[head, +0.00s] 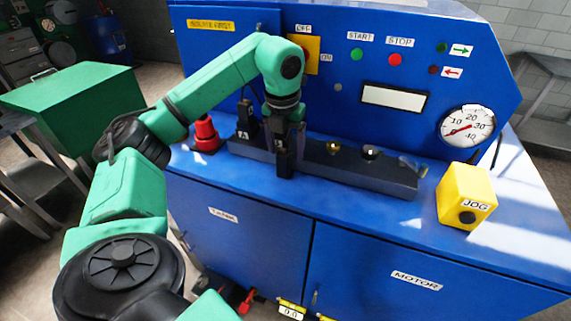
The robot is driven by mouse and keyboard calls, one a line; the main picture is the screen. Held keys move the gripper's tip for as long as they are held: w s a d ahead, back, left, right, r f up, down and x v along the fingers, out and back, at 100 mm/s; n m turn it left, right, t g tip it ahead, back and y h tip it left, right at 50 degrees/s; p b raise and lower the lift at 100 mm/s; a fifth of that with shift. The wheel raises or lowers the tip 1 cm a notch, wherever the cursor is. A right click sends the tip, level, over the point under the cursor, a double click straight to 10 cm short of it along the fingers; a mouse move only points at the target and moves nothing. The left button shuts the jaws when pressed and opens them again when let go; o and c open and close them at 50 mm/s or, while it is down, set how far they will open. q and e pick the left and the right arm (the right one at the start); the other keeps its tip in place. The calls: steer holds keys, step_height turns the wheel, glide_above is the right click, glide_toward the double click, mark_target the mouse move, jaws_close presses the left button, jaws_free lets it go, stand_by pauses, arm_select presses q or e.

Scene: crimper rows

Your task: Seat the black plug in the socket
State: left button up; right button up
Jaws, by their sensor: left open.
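My left arm reaches over the blue machine, and its dark gripper (285,163) points down at the dark bar (390,180) on the machine's ledge. The gripper is open. A black upright piece that looks like the plug (244,118) stands at the bar's left end, just left of the gripper, with a small pale label low on it. The gripper hides part of the bar, and I cannot tell whether anything is between its fingers. I cannot clearly make out the socket. My right gripper is out of view.
A red fitting (205,134) stands left of the bar. Two small round fittings (333,147) sit along the bar, right of the gripper. A yellow JOG box (465,196) stands on the ledge at the right. The upright panel with a gauge (467,126) rises behind.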

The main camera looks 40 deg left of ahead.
mark_target(284, 162)
arm_select(q)
steer(key=shift+s+a+f+p, duration=0.2)
steer(key=shift+a+f+p, duration=0.1)
steer(key=shift+f+p, duration=0.25)
steer(key=shift+s+a+f+p, duration=0.15)
steer(key=shift+a+f+p, duration=0.1)
steer(key=shift+f+p, duration=0.2)
steer(key=f, duration=0.2)
steer(key=shift+w+d+f, duration=0.2)
steer(key=shift+w+f, duration=0.1)
steer(key=shift+f, duration=0.1)
steer(key=shift+w+f, duration=0.2)
steer(key=shift+s, duration=0.15)
jaws_close()
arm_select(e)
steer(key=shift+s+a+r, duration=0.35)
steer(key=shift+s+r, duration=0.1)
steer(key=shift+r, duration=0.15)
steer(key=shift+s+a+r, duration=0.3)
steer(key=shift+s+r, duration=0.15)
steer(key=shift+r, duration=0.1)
